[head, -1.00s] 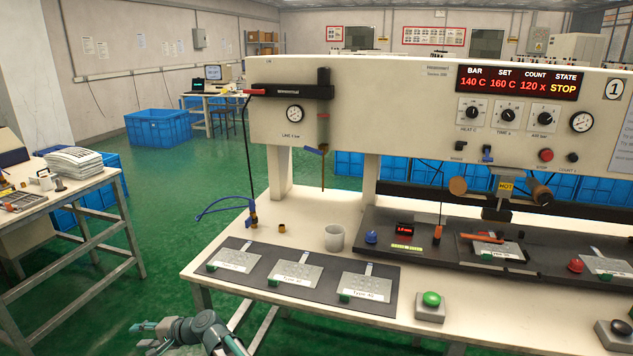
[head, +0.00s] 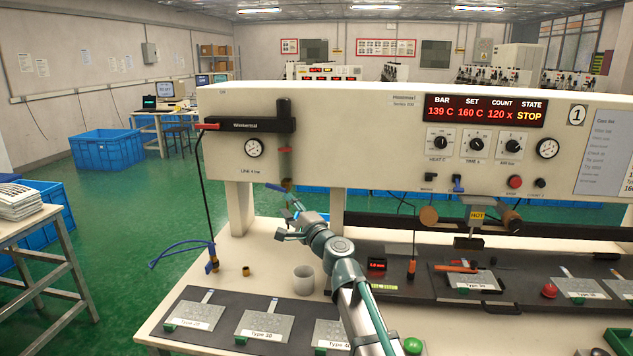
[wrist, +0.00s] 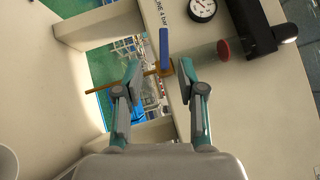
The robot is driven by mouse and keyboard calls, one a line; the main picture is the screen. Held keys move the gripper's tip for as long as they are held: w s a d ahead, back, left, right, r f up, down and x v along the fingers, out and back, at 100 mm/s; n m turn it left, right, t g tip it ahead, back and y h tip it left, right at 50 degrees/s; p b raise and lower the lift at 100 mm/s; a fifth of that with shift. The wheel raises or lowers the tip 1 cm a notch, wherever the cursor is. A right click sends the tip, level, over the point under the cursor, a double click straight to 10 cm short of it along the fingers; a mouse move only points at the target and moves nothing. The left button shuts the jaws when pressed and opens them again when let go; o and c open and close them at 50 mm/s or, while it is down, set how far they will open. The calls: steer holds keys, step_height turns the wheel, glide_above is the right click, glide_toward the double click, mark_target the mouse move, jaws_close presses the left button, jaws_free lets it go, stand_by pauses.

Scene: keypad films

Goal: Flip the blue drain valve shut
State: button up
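The drain valve has a small blue lever (head: 274,187) on a brass body under the clear filter bowl (head: 285,163). The lever sticks out to the left, crosswise to the drain tube. In the wrist view the blue lever (wrist: 163,48) points up from the brass body (wrist: 165,70), and the thin brown tube (wrist: 124,83) runs left. My gripper (head: 286,216) is just below the valve. In the wrist view my gripper (wrist: 158,72) is open and empty, with the brass body seen between its fingertips. I cannot tell whether a finger touches the valve; the arm hides the tube's lower end in the head view.
A pressure gauge (head: 254,148) and black regulator bar (head: 240,125) sit above the valve. A grey cup (head: 304,279) and small brass fitting (head: 246,271) stand on the bench below. A hanging hose (head: 205,190) is to the left. Another blue lever (head: 458,184) is far right.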

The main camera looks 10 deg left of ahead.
mark_target(273, 187)
steer(key=x, duration=0.3)
steer(key=p+x, duration=0.1)
steer(key=x, duration=0.3)
steer(key=p+x, duration=0.1)
steer(key=x, duration=0.2)
steer(key=shift+w+r, duration=0.35)
steer(key=shift+w, duration=0.1)
jaws_close()
